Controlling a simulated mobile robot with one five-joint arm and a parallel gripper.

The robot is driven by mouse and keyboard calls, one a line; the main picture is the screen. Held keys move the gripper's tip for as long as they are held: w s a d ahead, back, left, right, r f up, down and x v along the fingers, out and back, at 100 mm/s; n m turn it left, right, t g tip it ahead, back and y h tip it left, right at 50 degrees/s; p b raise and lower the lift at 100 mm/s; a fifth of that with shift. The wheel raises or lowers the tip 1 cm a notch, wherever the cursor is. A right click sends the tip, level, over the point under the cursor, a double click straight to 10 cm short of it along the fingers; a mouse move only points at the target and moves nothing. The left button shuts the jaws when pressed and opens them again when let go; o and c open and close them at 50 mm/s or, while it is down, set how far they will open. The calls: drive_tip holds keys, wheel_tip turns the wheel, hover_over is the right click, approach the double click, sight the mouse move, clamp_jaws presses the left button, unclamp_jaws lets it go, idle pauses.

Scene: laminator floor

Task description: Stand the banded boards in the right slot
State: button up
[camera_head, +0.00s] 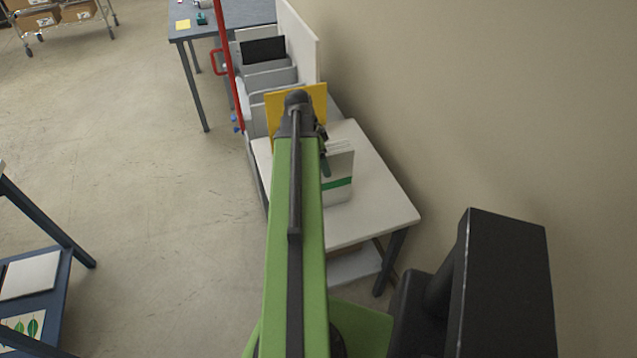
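The banded boards (340,188), a pale upright stack with a green band, stand on the white table (385,205) just right of my arm's end. My gripper (324,160) is at the end of the green arm, beside the left edge of the boards. One dark finger shows there; the arm hides the rest, so I cannot tell whether it touches the boards. Beyond is a grey slotted rack (270,78). A black board (263,50) stands in one far slot. A yellow board (318,98) stands at its near end, partly hidden by my arm.
A tall white panel (299,38) stands along the rack's right side, near the wall. A red upright bar (226,45) is at its left. A blue-grey table (190,32) lies beyond. A dark blue shelf (58,290) stands at lower left. The floor between is clear.

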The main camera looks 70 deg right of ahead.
drive_tip(key=shift+f, duration=0.2)
idle(0.3)
clamp_jaws()
idle(0.6)
